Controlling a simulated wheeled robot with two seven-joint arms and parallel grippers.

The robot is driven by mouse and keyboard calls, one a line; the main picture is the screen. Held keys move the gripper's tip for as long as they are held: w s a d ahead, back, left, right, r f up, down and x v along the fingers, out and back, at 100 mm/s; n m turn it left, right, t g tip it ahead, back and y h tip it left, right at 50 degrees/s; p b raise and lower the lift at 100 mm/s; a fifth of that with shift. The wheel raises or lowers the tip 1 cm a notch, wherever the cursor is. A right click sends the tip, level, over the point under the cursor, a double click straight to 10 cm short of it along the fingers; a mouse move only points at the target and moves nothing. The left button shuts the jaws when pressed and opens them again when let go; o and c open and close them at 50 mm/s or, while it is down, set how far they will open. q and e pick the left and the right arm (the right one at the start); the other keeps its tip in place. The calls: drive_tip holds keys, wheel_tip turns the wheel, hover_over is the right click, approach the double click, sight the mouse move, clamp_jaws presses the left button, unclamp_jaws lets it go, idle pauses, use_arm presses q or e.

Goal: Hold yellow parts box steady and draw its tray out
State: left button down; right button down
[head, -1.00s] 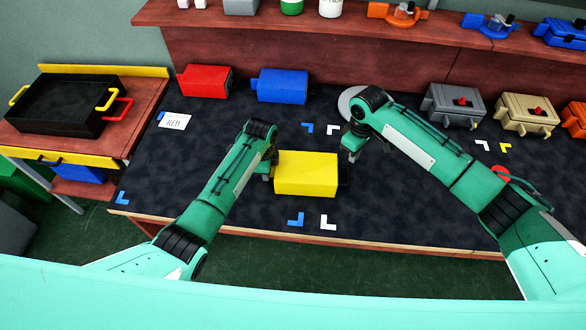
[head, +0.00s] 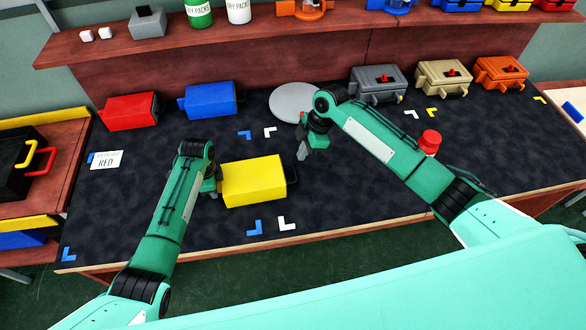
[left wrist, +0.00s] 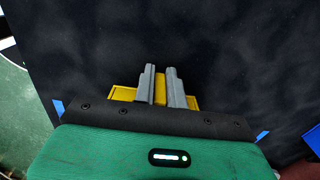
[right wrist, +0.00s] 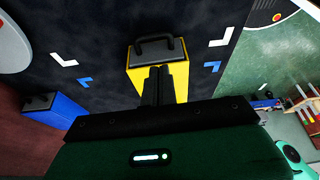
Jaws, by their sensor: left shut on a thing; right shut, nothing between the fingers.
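The yellow parts box (head: 253,183) lies on the dark mat, with a black handle (head: 292,173) on its right end. My left gripper (head: 214,181) is shut on the box's left end. The left wrist view shows its fingers (left wrist: 160,88) on yellow parts of the box (left wrist: 124,94). My right gripper (head: 302,154) is shut and empty, just behind and above the handle. In the right wrist view its fingertips (right wrist: 158,70) overlap the yellow box (right wrist: 181,78), and the black handle (right wrist: 155,46) shows beyond them. The tray itself is hidden inside the box.
Blue and white corner marks (head: 254,228) lie around the yellow box. Red (head: 131,111) and blue (head: 210,99) boxes stand behind left, a grey disc (head: 295,103) behind. A red button (head: 430,142) is beside my right arm. A card reading RED (head: 106,160) lies left.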

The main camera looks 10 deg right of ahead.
drive_tip(key=x, duration=1)
drive_tip(key=d, duration=1)
drive_tip(key=shift+d, duration=0.15)
drive_tip(key=shift+r, duration=0.15)
drive_tip(key=v, duration=0.9)
drive_tip(key=shift+r, duration=0.35)
drive_tip(key=shift+d, duration=0.1)
